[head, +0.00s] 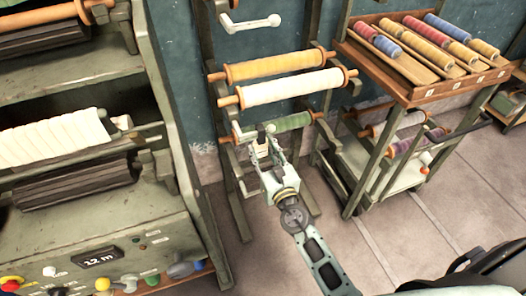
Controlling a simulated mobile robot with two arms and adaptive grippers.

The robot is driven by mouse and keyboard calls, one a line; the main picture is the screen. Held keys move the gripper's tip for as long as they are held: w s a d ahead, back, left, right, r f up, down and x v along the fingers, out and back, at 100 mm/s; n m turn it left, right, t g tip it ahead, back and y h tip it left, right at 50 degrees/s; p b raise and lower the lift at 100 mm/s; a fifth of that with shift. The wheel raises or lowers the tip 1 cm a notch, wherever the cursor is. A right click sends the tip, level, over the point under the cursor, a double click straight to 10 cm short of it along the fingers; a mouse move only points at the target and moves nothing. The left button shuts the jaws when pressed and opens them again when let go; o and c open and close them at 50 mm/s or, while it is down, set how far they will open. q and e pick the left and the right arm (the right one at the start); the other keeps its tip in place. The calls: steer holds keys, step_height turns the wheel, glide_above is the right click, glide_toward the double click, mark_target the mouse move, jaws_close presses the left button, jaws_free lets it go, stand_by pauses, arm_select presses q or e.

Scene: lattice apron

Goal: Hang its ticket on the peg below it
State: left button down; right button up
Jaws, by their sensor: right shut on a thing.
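My right gripper (263,142) is in front of the rack, over the left part of the green roll (293,122). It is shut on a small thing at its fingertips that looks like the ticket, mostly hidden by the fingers. The rack carries a yellow roll (275,66) at the top, a cream roll (293,87) below it and the green roll lowest. I cannot make out the peg; the gripper covers the area around the green roll's left end. My left gripper is not in view.
A grey-green machine (95,225) with a white roll and control knobs stands at the left. A trolley (400,97) with a wooden tray of coloured spools stands at the right. A pale crank handle (250,22) is above the yellow roll. Tiled floor (440,240) is open at lower right.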

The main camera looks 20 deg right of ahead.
steer(key=o, duration=1.2)
steer(key=s, duration=1.2)
steer(key=s+d+f+m+g, duration=0.25)
steer(key=s+f+m, duration=0.2)
steer(key=f, duration=0.65)
steer(key=s+d+f+m+g+h, duration=0.1)
steer(key=s+f+m+g, duration=0.2)
steer(key=f+m, duration=0.5)
steer(key=s+d+f+m+g, duration=0.1)
steer(key=s+f+m+g, duration=0.25)
steer(key=f, duration=0.95)
steer(key=s+f+m+g, duration=0.2)
steer(key=s+f+m, duration=0.4)
steer(key=s, duration=0.3)
steer(key=s+f+m+g, duration=0.3)
steer(key=s+f+m, duration=0.2)
steer(key=s, duration=0.4)
steer(key=s+f+m+g, duration=0.3)
steer(key=s+f+m, duration=0.3)
steer(key=s, duration=0.3)
steer(key=shift+s+d+f+m, duration=0.35)
steer(key=shift+s+m, duration=0.05)
steer(key=shift+m, duration=0.1)
